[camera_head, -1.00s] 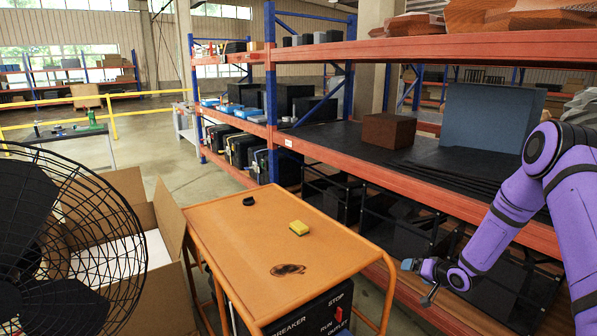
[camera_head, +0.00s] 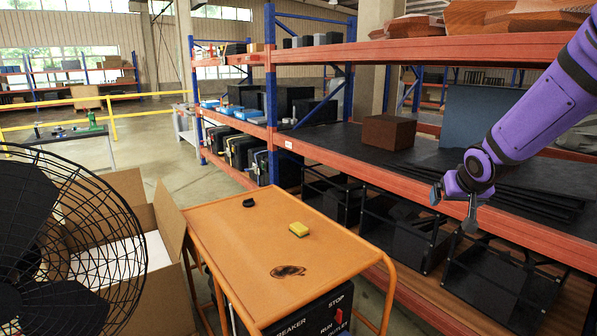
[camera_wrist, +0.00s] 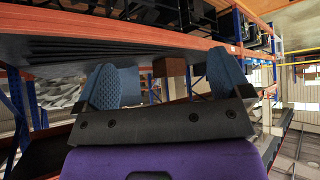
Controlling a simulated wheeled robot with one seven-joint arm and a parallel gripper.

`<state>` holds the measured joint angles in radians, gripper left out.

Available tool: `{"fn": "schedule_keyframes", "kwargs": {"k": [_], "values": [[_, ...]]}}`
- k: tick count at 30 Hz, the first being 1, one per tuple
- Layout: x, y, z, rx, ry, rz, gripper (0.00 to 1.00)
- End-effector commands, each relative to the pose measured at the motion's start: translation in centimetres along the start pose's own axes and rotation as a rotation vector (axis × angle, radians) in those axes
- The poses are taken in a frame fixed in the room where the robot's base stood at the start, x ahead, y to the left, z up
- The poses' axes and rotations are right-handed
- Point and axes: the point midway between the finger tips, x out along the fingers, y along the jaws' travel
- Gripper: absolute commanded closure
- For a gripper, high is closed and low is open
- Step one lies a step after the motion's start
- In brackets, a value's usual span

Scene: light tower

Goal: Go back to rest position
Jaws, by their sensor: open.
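My gripper (camera_head: 454,201) is at the right in the head view, at the end of my purple arm. It is in front of the shelf rack's orange beam and to the right of the orange cart (camera_head: 240,222), apart from it. In the wrist view my gripper (camera_wrist: 168,85) shows two blue textured fingers spread apart, with nothing held between them. A yellow sponge-like block (camera_head: 299,229) and a small black object (camera_head: 248,202) lie on the cart top, near a dark stain.
The shelf rack (camera_head: 330,161) with red-orange beams fills the right side and holds a brown box (camera_head: 388,131). A black fan (camera_head: 60,240) and an open cardboard box (camera_head: 170,225) stand at the left.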

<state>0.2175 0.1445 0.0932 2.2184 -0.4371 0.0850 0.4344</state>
Motion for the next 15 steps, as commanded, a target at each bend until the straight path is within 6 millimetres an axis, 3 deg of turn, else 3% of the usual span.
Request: {"fn": "schedule_keyframes", "kwargs": {"k": [1,3,8,15], "values": [[-2.2,-0.2,0.1,-0.007,-0.001,0.012,0.04],[-4.7,-0.3,0.6,-0.015,-0.014,0.028,0.04],[-10.4,-0.5,2.3,-0.028,-0.045,0.052,0.04],[-18.1,-1.0,6.3,-0.046,-0.101,0.052,0.04]]}}
